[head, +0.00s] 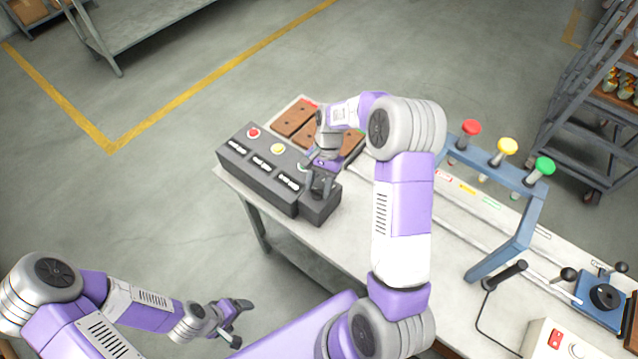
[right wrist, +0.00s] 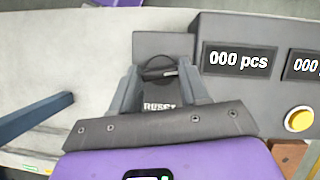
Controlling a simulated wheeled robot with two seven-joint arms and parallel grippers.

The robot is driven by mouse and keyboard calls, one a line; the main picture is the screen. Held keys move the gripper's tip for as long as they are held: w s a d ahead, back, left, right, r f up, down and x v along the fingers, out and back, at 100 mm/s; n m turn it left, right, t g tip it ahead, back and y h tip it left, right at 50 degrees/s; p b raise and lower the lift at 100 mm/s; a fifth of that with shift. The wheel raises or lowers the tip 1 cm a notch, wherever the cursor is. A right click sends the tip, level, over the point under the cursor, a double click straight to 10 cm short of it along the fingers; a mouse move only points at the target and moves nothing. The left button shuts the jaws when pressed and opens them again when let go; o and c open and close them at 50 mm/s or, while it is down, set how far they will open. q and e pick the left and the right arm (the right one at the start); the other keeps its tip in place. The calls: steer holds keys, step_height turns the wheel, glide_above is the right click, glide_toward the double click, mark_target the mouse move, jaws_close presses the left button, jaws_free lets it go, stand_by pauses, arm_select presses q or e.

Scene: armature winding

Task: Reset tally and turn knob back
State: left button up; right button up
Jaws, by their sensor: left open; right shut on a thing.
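The dark grey tally box (head: 262,188) stands at the table's left end, with several displays and red (head: 253,132) and yellow (head: 278,148) buttons. In the right wrist view, one display (right wrist: 238,61) reads "000 pcs"; the other visible one is cut off after "000". A lower dark block (head: 318,208) adjoins the tally box and bears the knob (right wrist: 158,70), with a RESET label beside it. My right gripper (head: 318,188) is shut on the knob from above, its fingers on either side. My left gripper (head: 232,325) is open and empty, off the table's front.
A tray (head: 297,103) with brown blocks sits behind the tally box. A blue frame (head: 520,232) with red, yellow and green knobs stands over rails to the right. A switch box (head: 562,340) and a blue device (head: 598,300) are at far right. Floor is clear at left.

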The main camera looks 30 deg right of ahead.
steer(key=n+h+p, duration=0.1)
steer(key=n, duration=0.2)
steer(key=shift+w+a+r+g, duration=0.1)
steer(key=shift+g, duration=0.3)
steer(key=n+g+h+p, duration=0.1)
steer(key=n, duration=0.3)
steer(key=n+h, duration=0.2)
steer(key=n, duration=0.2)
steer(key=shift+a+n+p, duration=0.15)
steer(key=shift+n+p, duration=0.15)
steer(key=shift+p, duration=0.05)
steer(key=shift+a+n+h, duration=0.1)
steer(key=shift+n+h, duration=0.6)
steer(key=shift+n, duration=1.2)
steer(key=o, duration=1.1)
steer(key=shift+c, duration=0.2)
steer(key=v, duration=0.7)
steer(key=shift+r+p, duration=0.2)
steer(key=shift+p, duration=0.15)
